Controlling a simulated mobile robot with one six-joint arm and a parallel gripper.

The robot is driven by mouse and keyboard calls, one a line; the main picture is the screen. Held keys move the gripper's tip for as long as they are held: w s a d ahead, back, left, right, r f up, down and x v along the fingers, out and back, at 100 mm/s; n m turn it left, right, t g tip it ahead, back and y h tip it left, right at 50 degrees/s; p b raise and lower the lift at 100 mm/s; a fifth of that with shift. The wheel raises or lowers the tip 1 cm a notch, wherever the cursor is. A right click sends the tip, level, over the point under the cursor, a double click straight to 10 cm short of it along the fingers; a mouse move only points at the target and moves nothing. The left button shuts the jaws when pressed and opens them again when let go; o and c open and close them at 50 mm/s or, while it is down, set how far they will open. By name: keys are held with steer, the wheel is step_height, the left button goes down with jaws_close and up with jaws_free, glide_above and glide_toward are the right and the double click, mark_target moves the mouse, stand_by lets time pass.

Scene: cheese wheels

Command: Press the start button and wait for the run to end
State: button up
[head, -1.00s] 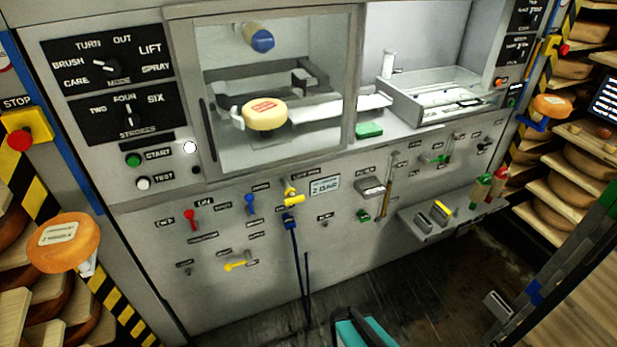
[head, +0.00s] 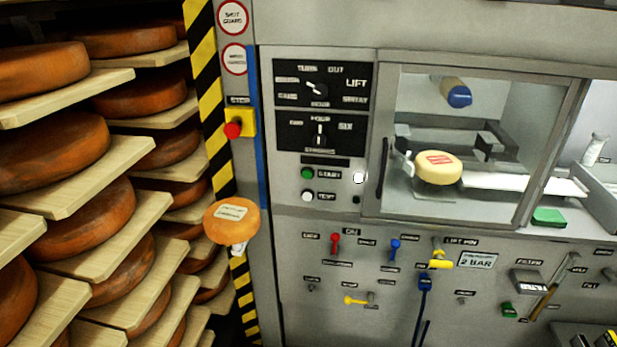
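The green START button (head: 307,173) is on the grey machine's control panel, left of the window. The white TEST button (head: 307,196) sits just below it. A round white lamp (head: 358,177) looks bright to the right of START. The MODE dial (head: 317,88) and the STROKES dial (head: 319,133) are above the buttons. A pale yellow cheese wheel (head: 438,172) with a red label rests inside the chamber, behind the window. My gripper is not in this view.
A red stop button (head: 233,130) on a yellow box is left of the panel. An orange cheese-shaped piece (head: 232,221) with a label sticks out below it. Shelves of brown cheese wheels (head: 52,145) fill the left. Levers (head: 335,244) and a blue hose (head: 419,312) are below.

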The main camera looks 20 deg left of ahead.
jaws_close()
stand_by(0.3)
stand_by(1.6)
